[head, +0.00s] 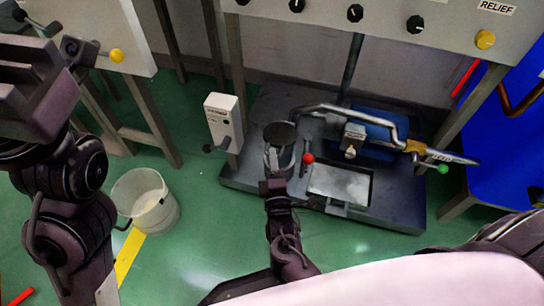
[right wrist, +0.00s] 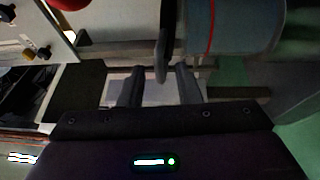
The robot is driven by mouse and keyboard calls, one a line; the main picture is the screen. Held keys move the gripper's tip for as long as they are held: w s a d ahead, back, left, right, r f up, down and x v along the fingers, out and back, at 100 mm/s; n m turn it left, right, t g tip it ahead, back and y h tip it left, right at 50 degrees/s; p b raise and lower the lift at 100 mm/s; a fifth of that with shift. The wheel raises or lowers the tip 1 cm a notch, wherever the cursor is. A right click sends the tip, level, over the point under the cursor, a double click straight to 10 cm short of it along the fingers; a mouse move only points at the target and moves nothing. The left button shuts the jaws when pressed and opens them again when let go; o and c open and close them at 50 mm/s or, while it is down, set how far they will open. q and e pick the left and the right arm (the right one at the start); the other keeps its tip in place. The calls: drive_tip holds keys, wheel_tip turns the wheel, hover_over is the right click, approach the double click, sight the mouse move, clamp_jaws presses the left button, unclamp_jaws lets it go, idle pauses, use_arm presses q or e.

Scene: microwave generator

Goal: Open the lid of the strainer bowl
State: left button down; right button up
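The strainer bowl (head: 279,158) is a small grey cylinder on the dark metal platform in the middle of the head view. Its round dark lid (head: 280,132) sits above it. In the right wrist view the lid (right wrist: 162,48) appears edge-on as a thin dark disc, with a narrow gap to the grey bowl (right wrist: 228,28). My right gripper (head: 272,183) is at the bowl's near side. Its two fingers (right wrist: 159,80) are apart, with the lid's edge between their tips; I see no clear contact. My left gripper (head: 35,85) is at the upper left, away from the bowl; its fingertips are unclear.
A curved grey pipe (head: 355,108) and a red-knobbed lever (head: 308,158) stand right of the bowl. A white box (head: 223,122) with a handle is to its left. A panel with knobs (head: 385,18) overhangs behind. A white bucket (head: 146,200) stands on the green floor.

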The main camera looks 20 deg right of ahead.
sight(279, 139)
drive_tip(key=shift+x, duration=1.15)
drive_tip(key=shift+c, duration=0.2)
clamp_jaws()
